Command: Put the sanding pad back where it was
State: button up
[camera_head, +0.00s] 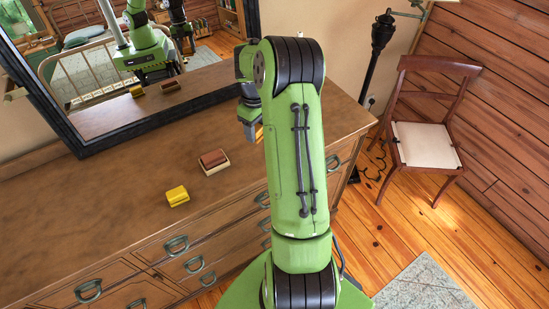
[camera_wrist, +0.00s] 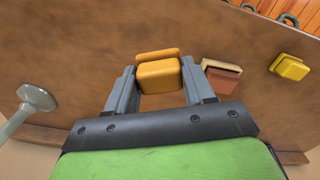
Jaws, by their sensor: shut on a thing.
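My gripper (camera_wrist: 157,84) is shut on an orange two-part block (camera_wrist: 160,74), seemingly the sanding pad, held between its two grey fingers over the brown dresser top. In the head view my gripper (camera_head: 250,130) hangs over the dresser's right part, partly behind my arm, and only an orange sliver of the block (camera_head: 259,132) shows. A red-brown block (camera_head: 213,158) sits on a pale, shallow tray (camera_head: 216,169) to the left of my gripper. A yellow ridged block (camera_head: 177,196) lies nearer the dresser's front edge. Whether the held block touches the dresser top is unclear.
The dresser top (camera_head: 95,205) is clear at the left. A dark-framed mirror (camera_head: 160,112) stands along its back. A grey-green stemmed disc (camera_wrist: 36,97) shows left in the wrist view. A dark lamp stand (camera_head: 376,50) and wooden chair (camera_head: 425,140) stand beyond the dresser's right end.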

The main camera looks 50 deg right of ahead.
aim_at(259, 157)
notch_tip(259, 157, down, 10)
jog(key=shift+d+f, duration=0.1)
jog(key=shift+f, duration=0.05)
jog(key=shift+w, duration=0.15)
jog(key=shift+f, duration=0.1)
jog(key=shift+f, duration=0.1)
jog(key=o, duration=0.9)
jog(key=shift+o, duration=0.2)
